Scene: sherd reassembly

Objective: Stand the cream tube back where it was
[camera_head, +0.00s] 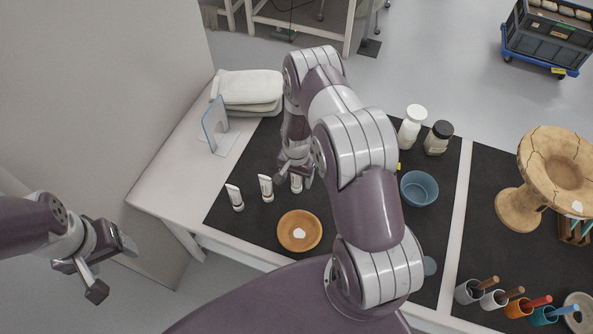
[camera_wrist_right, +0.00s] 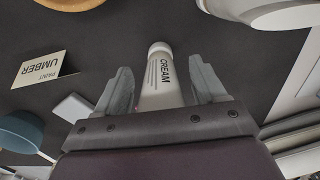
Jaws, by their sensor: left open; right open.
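The cream tube (camera_wrist_right: 164,75) is a white tube with dark CREAM lettering, seen between the fingers of my right gripper (camera_wrist_right: 163,92) in the right wrist view. Those fingers are open, one on each side of it, with a gap visible beside the tube. In the head view the right gripper (camera_head: 296,168) is low over the dark mat, at a white tube (camera_head: 296,184) partly hidden by it. Two similar white tubes (camera_head: 235,198) (camera_head: 266,188) stand to its left. My left gripper (camera_head: 110,270) is open and empty, off the table's left side.
A wooden dish (camera_head: 287,239) with a white piece lies in front of the tubes. A blue bowl (camera_head: 419,199), jars (camera_head: 412,127) and a pottery vessel (camera_head: 520,207) stand right. Folded cloths (camera_head: 248,88) lie behind. An UMBER paint card (camera_wrist_right: 40,69) shows in the wrist view.

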